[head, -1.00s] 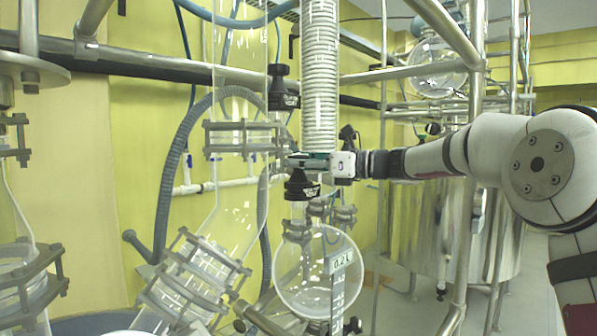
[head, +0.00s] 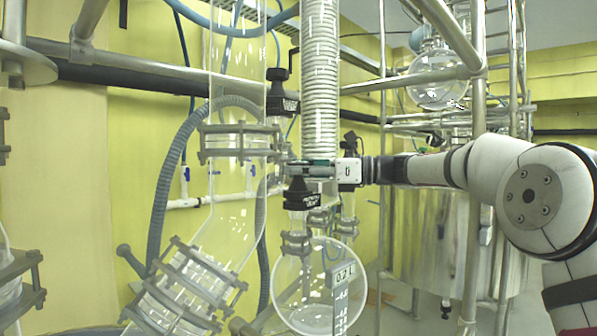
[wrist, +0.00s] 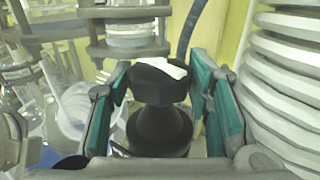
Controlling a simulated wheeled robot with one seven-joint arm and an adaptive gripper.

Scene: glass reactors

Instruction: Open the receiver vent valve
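The receiver vent valve (head: 302,195) is a black knob with a white label, above the neck of the round glass receiver flask (head: 318,290). My gripper (head: 303,168) comes in from the right at the height of the valve's top. In the wrist view the black valve (wrist: 160,115) stands upright between the two teal finger pads of my gripper (wrist: 163,85). The pads look open around it, with a narrow gap on the left; the right pad is very close, and contact there cannot be told.
A ribbed white column (head: 320,85) stands right beside the gripper, also close to the right finger in the wrist view (wrist: 285,90). Another black valve (head: 282,95) is higher up. A flanged glass tube (head: 240,140) stands left. A steel post (head: 475,180) stands near my arm.

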